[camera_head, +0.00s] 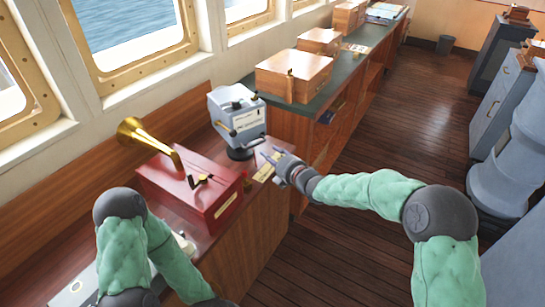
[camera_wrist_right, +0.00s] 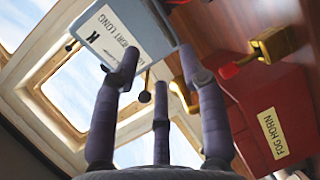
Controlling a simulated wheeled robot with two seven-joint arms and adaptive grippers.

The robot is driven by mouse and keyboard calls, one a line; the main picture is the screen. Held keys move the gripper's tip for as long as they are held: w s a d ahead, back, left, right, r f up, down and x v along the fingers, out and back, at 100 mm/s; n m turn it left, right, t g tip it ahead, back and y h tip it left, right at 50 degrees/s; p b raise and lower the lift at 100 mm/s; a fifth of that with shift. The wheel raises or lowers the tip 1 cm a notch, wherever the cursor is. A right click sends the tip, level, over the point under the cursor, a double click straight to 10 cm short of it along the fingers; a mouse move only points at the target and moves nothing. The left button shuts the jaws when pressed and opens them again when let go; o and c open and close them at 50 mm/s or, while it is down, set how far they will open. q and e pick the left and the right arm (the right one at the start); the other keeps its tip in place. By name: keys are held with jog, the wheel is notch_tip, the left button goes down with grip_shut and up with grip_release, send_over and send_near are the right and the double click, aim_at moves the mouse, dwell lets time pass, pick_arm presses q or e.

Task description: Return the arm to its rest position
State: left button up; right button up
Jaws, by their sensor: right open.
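My right gripper (camera_head: 268,158) is open and empty. It is above the near end of the counter, just right of a grey-white box device (camera_head: 238,115) on a dark round base. In the right wrist view my spread fingers (camera_wrist_right: 157,75) have nothing between them, and the device (camera_wrist_right: 122,38) with its printed label shows beyond the fingertips. My right arm reaches in from the lower right. My left arm is bent at the lower left, and its gripper is out of the frame.
A red fog horn box (camera_head: 190,190) with a brass horn (camera_head: 145,138) stands on the counter between my arms. It also shows in the wrist view (camera_wrist_right: 270,130). Wooden boxes (camera_head: 293,75) line the green-topped cabinet beyond.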

dwell(0.3)
jog(key=s+d+f+m+g+h, duration=0.15)
jog(key=s+f+m, duration=0.25)
jog(key=f, duration=0.4)
jog(key=s+d+f+m+g+h+p, duration=0.1)
jog(key=s+d+f+m+g, duration=0.15)
jog(key=s+f+m, duration=0.4)
jog(key=s+d+f+m+g+h, duration=0.1)
jog(key=s+d+f+m, duration=0.15)
jog(key=f, duration=0.65)
jog(key=s+d+f+m+g, duration=0.1)
jog(key=s+f+m, duration=0.3)
jog(key=s, duration=0.5)
jog(key=s+d+f+m+g+h+p, duration=0.1)
jog(key=s+f+m+g, duration=0.2)
jog(key=s, duration=0.6)
jog(key=s+d+f+m+g, duration=0.1)
jog(key=s+f+m+g, duration=0.2)
jog(key=s+m, duration=0.4)
jog(key=shift+s+f+g, duration=0.3)
jog(key=shift+s+f, duration=0.55)
jog(key=shift+s, duration=0.2)
jog(key=shift+c, duration=0.4)
